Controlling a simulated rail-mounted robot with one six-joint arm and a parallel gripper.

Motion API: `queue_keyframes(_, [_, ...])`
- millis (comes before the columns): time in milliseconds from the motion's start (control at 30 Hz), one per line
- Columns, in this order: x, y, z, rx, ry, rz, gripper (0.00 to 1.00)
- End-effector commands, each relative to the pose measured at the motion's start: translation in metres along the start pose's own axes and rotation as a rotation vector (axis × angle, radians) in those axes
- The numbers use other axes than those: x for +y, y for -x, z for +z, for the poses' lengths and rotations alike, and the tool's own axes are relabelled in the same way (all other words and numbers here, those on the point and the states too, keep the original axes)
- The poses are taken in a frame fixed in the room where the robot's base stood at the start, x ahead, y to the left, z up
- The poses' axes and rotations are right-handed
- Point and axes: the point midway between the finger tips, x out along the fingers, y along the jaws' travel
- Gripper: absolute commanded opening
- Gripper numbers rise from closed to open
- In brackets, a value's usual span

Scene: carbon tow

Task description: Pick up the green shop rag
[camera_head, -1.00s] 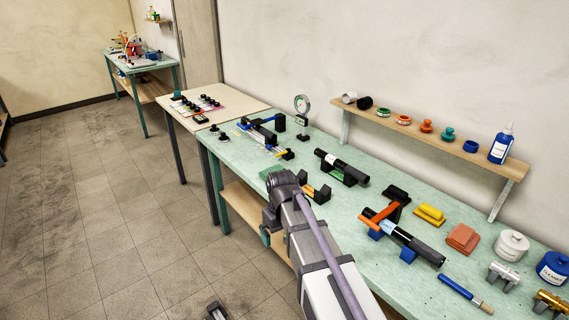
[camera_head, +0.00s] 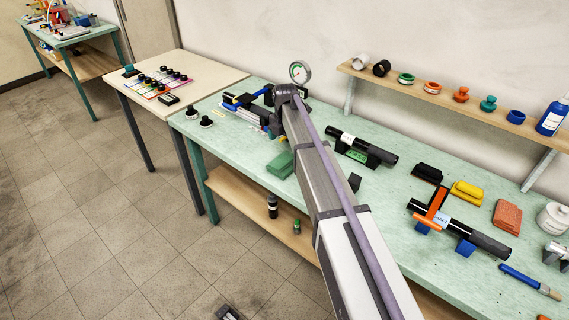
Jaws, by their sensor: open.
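The green shop rag (camera_head: 280,165) lies folded on the pale green workbench (camera_head: 228,142), near its front edge and just left of my arm. Its right side is partly hidden by the arm. My arm reaches over the bench from the lower right, and its dark wrist end stands beyond the rag, near the dial gauge. The fingers of my gripper are not distinguishable; they are hidden behind the wrist and arm. The rag lies on the bench, with nothing seen holding it.
A black tube on a stand (camera_head: 361,148) is right of my arm. A dial gauge (camera_head: 300,72) stands behind the wrist. Further right are a yellow folded cloth (camera_head: 467,193), a red-brown one (camera_head: 507,214) and an orange-clamped tube (camera_head: 460,229). Bottles stand on the lower shelf (camera_head: 245,207).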

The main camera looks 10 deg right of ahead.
Motion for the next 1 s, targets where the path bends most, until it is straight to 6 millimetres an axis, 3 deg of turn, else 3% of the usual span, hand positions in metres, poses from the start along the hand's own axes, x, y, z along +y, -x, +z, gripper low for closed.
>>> queue_keyframes(267, [0.000, -0.054, 0.000, 0.000, -0.002, 0.000, 1.00])
queue_keyframes(500, [0.000, -0.061, 0.000, 0.000, -0.003, 0.000, 1.00])
queue_keyframes(767, [0.000, -0.109, -0.001, 0.000, -0.003, 0.000, 1.00])
queue_keyframes(1000, [0.000, -0.107, -0.001, 0.000, -0.004, 0.000, 1.00])
